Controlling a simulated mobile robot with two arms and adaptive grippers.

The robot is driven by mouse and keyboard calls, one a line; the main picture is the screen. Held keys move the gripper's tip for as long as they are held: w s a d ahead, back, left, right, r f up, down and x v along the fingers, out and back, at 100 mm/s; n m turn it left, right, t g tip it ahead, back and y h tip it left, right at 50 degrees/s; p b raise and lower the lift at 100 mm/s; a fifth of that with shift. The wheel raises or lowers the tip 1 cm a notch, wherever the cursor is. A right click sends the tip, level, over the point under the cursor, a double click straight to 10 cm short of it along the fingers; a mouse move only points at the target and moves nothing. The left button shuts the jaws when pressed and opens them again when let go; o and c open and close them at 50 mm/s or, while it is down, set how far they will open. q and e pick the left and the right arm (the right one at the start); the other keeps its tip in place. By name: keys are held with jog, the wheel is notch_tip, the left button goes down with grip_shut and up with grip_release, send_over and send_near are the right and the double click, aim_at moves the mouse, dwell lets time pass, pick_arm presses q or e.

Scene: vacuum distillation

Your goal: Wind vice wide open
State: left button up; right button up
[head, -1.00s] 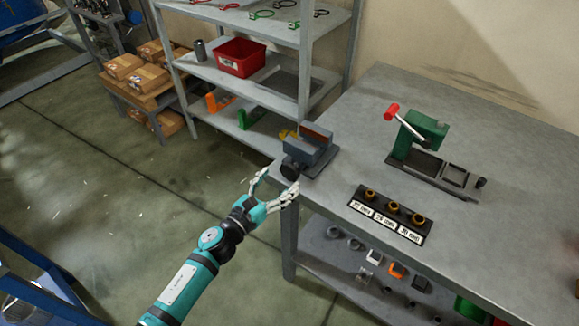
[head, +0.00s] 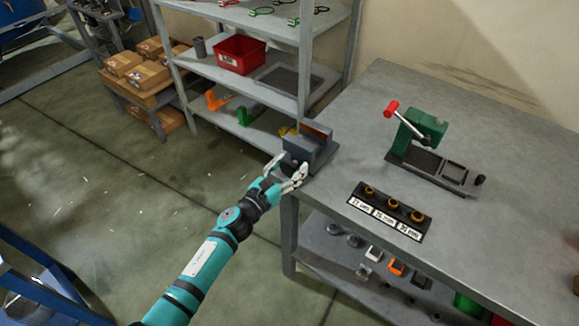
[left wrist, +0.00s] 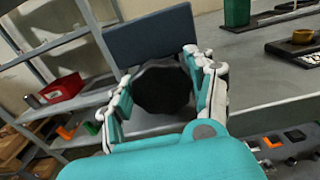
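The blue-grey vice (head: 308,148) sits on the near left corner of the workbench, with a brown-red strip along its jaw top. Its dark round knob (left wrist: 162,88) faces my left gripper. In the left wrist view my left gripper (left wrist: 160,75) has one finger on each side of the knob, with the fingers spread and very close to it. Whether they touch it is hard to tell. In the head view the left gripper (head: 288,168) is at the vice's near end, and the knob is mostly hidden between the fingers. My right gripper is not in view.
The workbench (head: 470,255) also carries a green press (head: 425,128) with a red-tipped lever and a black rack (head: 390,212) of brass fittings. Shelving with a red bin (head: 240,54) stands behind the vice. The floor left of the bench is open.

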pick_arm(q)
jog(key=c, duration=0.3)
jog(key=shift+n, duration=0.3)
jog(key=n+b, duration=0.1)
jog(key=n, duration=0.2)
jog(key=shift+a+f+n, duration=0.1)
jog(key=shift+n, duration=0.3)
jog(key=shift+w+n, duration=0.1)
jog(key=shift+n, duration=1.2)
